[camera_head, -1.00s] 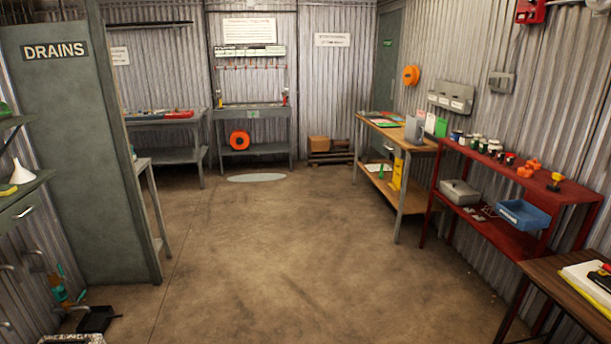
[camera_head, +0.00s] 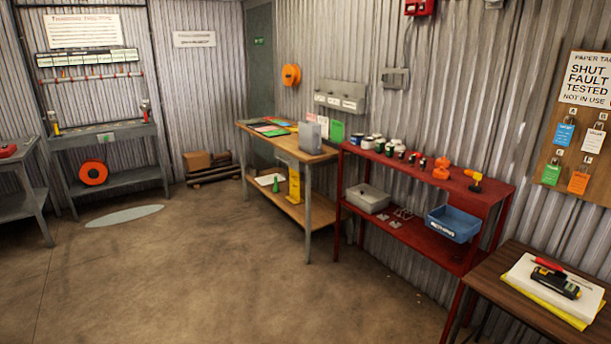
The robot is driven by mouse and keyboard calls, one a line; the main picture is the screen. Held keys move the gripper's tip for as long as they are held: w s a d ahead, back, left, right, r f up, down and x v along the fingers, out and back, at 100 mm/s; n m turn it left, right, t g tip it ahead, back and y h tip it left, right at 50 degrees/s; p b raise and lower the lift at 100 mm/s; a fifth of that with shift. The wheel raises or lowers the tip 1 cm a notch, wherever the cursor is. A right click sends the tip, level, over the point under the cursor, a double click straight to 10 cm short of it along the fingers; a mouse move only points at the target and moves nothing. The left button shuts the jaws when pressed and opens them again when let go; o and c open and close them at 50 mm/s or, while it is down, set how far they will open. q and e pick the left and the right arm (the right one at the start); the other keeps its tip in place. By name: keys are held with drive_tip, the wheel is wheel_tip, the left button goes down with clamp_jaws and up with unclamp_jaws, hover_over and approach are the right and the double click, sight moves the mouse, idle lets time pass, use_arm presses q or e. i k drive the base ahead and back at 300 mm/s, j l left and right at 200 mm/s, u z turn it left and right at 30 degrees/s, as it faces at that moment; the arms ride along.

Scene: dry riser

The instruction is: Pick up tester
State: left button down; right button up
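A black handheld device with yellow-green parts (camera_head: 556,281), which looks like a tester, lies on a white pad or stack of papers (camera_head: 524,271) at the lower right. A red pen-like item (camera_head: 548,264) lies beside it. The papers rest over a yellow folder on a dark wooden table (camera_head: 493,282). I cannot read any label on the device. Neither of my grippers is in view.
A red shelf unit (camera_head: 420,235) stands beyond the table, with small jars, orange items and a blue bin (camera_head: 454,222). A wooden bench (camera_head: 318,157) is farther back. A tag board (camera_head: 575,130) hangs at right.

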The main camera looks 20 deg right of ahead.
sight(556, 281)
drive_tip(key=i+l+z, duration=0.15)
drive_tip(key=i+z, duration=0.55)
drive_tip(key=z, duration=0.25)
drive_tip(key=i+z, duration=0.45)
drive_tip(key=k+j, duration=0.05)
drive_tip(key=k, duration=0.05)
